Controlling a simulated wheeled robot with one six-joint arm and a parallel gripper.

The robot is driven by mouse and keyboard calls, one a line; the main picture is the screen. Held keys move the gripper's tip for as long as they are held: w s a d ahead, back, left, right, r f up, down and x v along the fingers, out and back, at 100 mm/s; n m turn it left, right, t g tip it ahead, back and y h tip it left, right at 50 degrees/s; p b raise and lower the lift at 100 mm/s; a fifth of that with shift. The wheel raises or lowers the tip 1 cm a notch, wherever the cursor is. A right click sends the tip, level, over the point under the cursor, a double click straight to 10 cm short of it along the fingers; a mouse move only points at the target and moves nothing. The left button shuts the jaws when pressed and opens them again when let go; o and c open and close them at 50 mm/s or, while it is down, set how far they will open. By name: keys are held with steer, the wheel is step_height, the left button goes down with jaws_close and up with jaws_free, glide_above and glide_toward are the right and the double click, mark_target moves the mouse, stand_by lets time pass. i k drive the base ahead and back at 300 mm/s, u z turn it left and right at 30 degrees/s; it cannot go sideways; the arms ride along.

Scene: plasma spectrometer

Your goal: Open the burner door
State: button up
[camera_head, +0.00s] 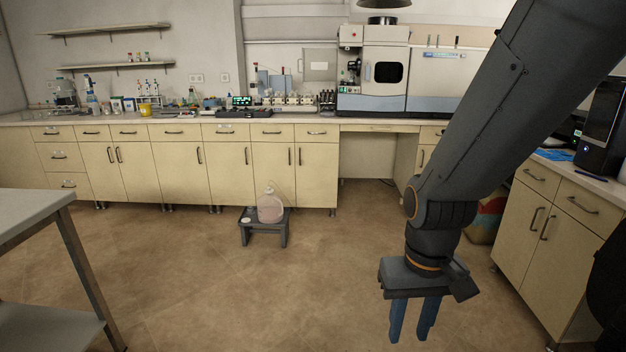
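The plasma spectrometer (430,95) stands on the far counter, right of the middle. The burner door (390,60) is on its left part, a light panel around a dark window. It looks closed, with a small upright handle (367,72) at the left of the window. My gripper (411,330) hangs in the right foreground with its two blue fingers pointing down. The fingers are apart with nothing between them. The gripper is well short of the spectrometer and lower than the door in the picture. My arm covers the right side of the view.
A low grey stool (264,228) with a pinkish flask (271,207) stands on the floor before the cabinets. A grey table (40,215) is at the left edge. A cabinet counter (563,235) runs along the right.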

mark_target(385, 68)
steer(key=z, duration=0.1)
steer(key=i, duration=1.75)
steer(key=z, duration=0.25)
steer(key=i, duration=1.8)
steer(key=z, duration=0.25)
steer(key=i, duration=1.35)
steer(key=z, duration=0.15)
